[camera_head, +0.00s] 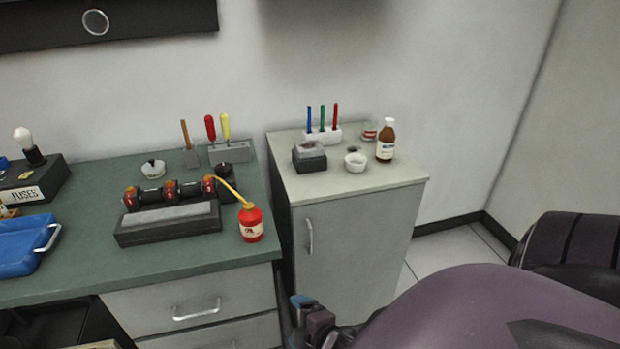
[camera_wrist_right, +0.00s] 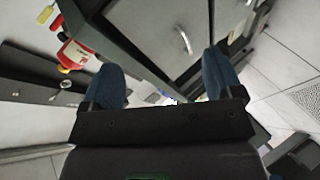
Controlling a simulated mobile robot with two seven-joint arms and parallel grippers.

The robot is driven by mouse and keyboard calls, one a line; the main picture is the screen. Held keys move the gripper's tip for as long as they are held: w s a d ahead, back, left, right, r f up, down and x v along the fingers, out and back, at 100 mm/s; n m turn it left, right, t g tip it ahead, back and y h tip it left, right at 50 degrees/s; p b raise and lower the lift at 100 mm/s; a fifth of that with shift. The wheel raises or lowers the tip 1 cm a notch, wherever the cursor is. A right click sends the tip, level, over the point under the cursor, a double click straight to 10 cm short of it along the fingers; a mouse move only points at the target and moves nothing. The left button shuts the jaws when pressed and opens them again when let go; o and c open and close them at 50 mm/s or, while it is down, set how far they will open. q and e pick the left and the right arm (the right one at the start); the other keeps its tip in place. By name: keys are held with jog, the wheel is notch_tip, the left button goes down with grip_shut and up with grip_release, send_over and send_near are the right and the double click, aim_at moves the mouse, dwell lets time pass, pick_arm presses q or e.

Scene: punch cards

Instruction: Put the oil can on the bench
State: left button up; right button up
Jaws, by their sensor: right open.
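The red oil can (camera_head: 251,223) with a cream label and a long yellow spout stands upright on the green bench (camera_head: 180,262), near its front right corner. The spout points up and to the left. The oil can also shows in the right wrist view (camera_wrist_right: 75,52), at the upper left, away from the fingers. My right gripper (camera_wrist_right: 165,85) is open, with its two blue fingertips apart and nothing clearly between them. In the head view it is partly seen at the bottom (camera_head: 305,310), below the bench top and in front of the cabinet. My left gripper is not in view.
A dark sharpening stone block (camera_head: 168,225) lies left of the can, with a row of red-and-black parts (camera_head: 170,190) behind. A blue tray (camera_head: 22,245) is at far left. A grey cabinet (camera_head: 355,235) with small bottles and pens stands right of the bench, across a narrow gap.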

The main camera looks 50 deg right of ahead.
jog(key=s+a+f+m+g+y, duration=0.1)
jog(key=s+m, duration=0.4)
jog(key=m, duration=0.5)
notch_tip(320, 180, down, 2)
jog(key=shift+s+a+f+m, duration=0.3)
jog(key=shift+a+m, duration=0.1)
jog(key=shift+a, duration=0.3)
dwell(0.9)
jog(key=shift+c, duration=0.5)
jog(key=shift+d+r, duration=0.1)
